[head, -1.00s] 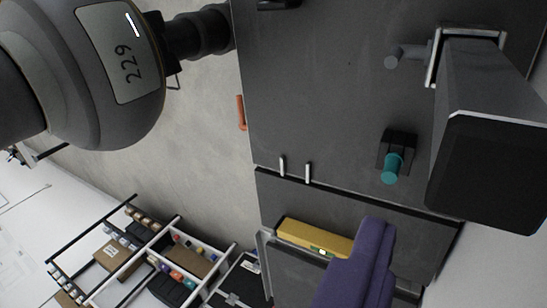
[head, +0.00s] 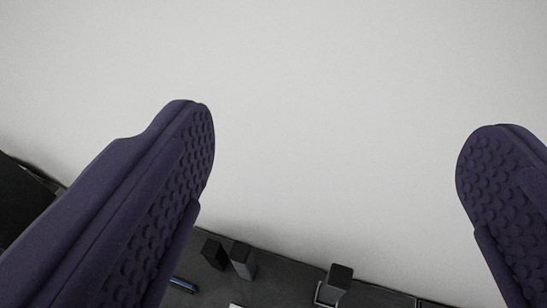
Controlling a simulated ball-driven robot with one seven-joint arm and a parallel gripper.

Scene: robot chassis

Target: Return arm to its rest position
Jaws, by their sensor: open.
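My gripper (head: 335,138) fills both sides of the head view. Its two purple, bump-textured fingers stand wide apart, one at the left and one at the right. The gripper is open, and nothing is held between the fingers. A plain pale wall (head: 330,60) shows behind and between them. The rest of my arm is out of view.
Along the bottom, beyond the fingers, is a dark surface (head: 290,270). A black block (head: 214,254), a grey block (head: 243,261) and a dark box-like fixture (head: 335,284) stand on it. A blue item (head: 183,285) lies near the left finger. The space between the fingers is clear.

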